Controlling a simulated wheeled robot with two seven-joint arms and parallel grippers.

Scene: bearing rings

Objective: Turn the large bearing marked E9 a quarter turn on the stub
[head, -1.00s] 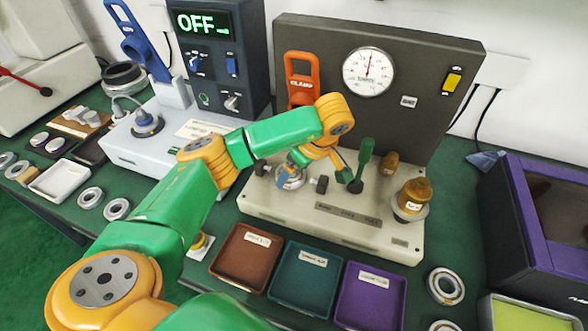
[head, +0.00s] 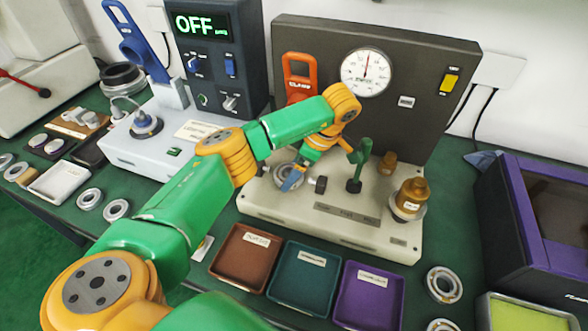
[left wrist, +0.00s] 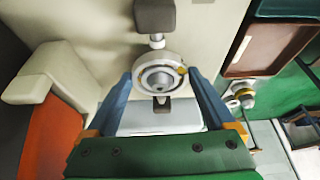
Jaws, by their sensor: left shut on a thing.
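The large bearing is a light metal ring (left wrist: 144,66) around the stub (left wrist: 159,77), with a small yellow mark on its right side in the left wrist view. It also shows partly in the head view (head: 283,172), on the front of the cream test stand. My left gripper (left wrist: 160,75) is shut on the ring, its blue fingers on opposite sides; in the head view its finger (head: 292,180) covers part of the ring. I cannot read an E9 marking. My right gripper is in neither view.
The cream stand (head: 330,222) carries a green-handled lever (head: 358,160), a black knob (head: 321,184), brass parts (head: 412,192) and a dial gauge (head: 367,72). Brown (head: 243,260), teal (head: 303,275) and purple (head: 368,296) trays lie in front. Loose bearings (head: 444,284) lie at right.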

